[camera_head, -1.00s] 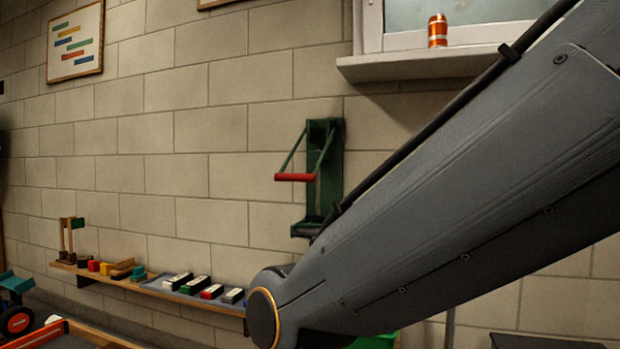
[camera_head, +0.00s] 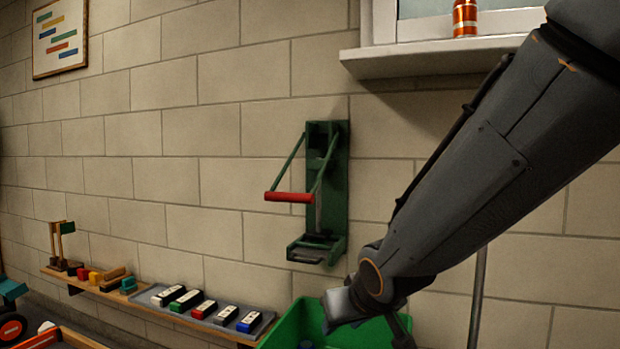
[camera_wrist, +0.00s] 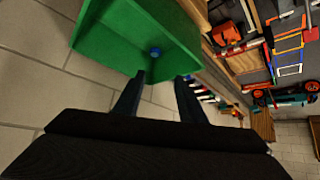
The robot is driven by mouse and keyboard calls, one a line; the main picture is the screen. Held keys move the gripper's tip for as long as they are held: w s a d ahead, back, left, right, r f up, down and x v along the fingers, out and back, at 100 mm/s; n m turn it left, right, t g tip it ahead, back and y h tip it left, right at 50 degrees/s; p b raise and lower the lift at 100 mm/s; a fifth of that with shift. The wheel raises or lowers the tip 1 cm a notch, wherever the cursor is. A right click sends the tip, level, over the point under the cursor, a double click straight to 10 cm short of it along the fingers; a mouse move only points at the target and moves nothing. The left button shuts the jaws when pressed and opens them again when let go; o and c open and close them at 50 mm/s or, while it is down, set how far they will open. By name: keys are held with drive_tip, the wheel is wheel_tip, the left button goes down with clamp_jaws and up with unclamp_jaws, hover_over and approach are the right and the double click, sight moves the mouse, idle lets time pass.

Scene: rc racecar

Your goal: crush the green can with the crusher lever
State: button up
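The crusher (camera_head: 335,175) is a green frame mounted on the wall. Its lever has a red handle (camera_head: 289,197) that stands out to the left on green arms. The crusher's lower seat (camera_head: 312,250) looks empty. I cannot make out a green can in either view. My gripper (camera_head: 372,325) is below and right of the crusher, close to the green bin. In the wrist view its two dark fingers (camera_wrist: 161,80) are apart, with nothing seen between them.
A green bin (camera_head: 290,325) stands under the crusher with a small blue thing (camera_wrist: 155,52) in it. A shelf (camera_head: 128,297) with blocks runs left along the wall. An orange can (camera_head: 465,18) stands on the windowsill (camera_head: 430,62) at upper right.

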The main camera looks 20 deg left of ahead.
sight(283, 196)
drive_tip(key=w+a+r+n+t+y+p, duration=0.3)
drive_tip(key=w+a+r+y+p, duration=0.5)
drive_tip(key=w+r, duration=0.5)
drive_tip(key=s+a+r+n+g+y+p, duration=0.2)
drive_tip(key=s+r+n+g+y+p, duration=0.1)
drive_tip(key=r+n+g+y+p, duration=0.55)
drive_tip(key=shift+m+y, duration=0.75)
drive_tip(key=a+b, duration=0.1)
drive_tip(key=a, duration=0.1)
drive_tip(key=a+b, duration=0.1)
drive_tip(key=a, duration=0.3)
drive_tip(key=shift+w+r+b, duration=0.1)
drive_tip(key=shift+r+b, duration=0.25)
drive_tip(key=shift+b, duration=0.05)
clamp_jaws()
